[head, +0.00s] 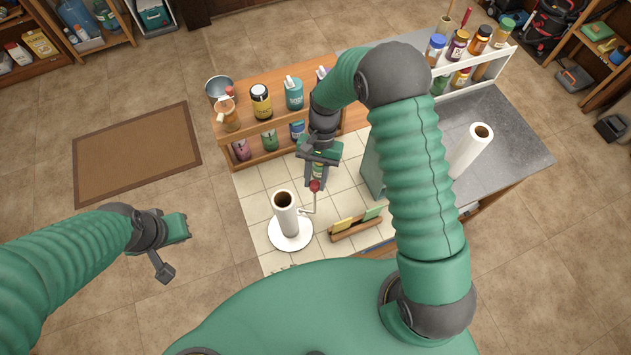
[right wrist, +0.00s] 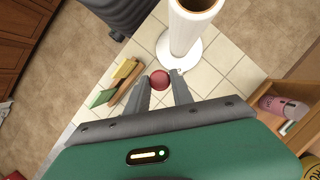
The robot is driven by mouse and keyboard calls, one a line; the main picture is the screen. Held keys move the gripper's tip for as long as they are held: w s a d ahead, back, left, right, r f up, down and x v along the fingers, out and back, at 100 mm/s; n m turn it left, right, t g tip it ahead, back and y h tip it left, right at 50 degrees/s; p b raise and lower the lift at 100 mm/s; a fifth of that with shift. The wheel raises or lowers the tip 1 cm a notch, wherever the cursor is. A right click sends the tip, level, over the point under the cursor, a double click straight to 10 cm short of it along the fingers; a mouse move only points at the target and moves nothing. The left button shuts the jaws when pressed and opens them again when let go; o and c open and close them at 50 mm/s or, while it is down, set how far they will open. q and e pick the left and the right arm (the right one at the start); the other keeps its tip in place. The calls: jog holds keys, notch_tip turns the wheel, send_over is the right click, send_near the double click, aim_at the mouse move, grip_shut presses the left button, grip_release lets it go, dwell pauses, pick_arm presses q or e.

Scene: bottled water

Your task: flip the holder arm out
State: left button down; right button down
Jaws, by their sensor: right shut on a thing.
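The paper towel holder stands on the tiled counter, with a round white base (head: 291,239) and an upright white roll (head: 285,215). The roll (right wrist: 187,32) also shows at the top of the right wrist view. The holder arm (head: 306,211) is a thin rod beside the roll, ending in a red knob (head: 315,186). My right gripper (head: 317,180) is at the knob from above, its two fingers shut on it. The knob (right wrist: 160,79) shows between the fingertips in the right wrist view. My left gripper (head: 172,247) hangs over the floor, away from the counter; its jaw opening is unclear.
A wooden rack (head: 262,138) with bottles and jars stands behind the holder. A small wooden tray (head: 352,228) with sponges lies to its right. Another paper roll (head: 472,150) stands on the grey counter (head: 513,148). A brown mat (head: 137,155) lies on the floor at left.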

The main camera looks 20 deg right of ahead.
jog(key=shift+w+n+h, duration=0.3)
jog(key=shift+w+n, duration=0.1)
jog(key=shift+n, duration=0.4)
jog(key=c, duration=1.1)
grip_release()
jog(key=shift+w+r+b, duration=0.2)
jog(key=shift+r+b, duration=0.1)
jog(key=shift+r, duration=0.05)
jog(key=b+v, duration=0.3)
jog(key=v, duration=1.3)
jog(key=shift+w, duration=0.15)
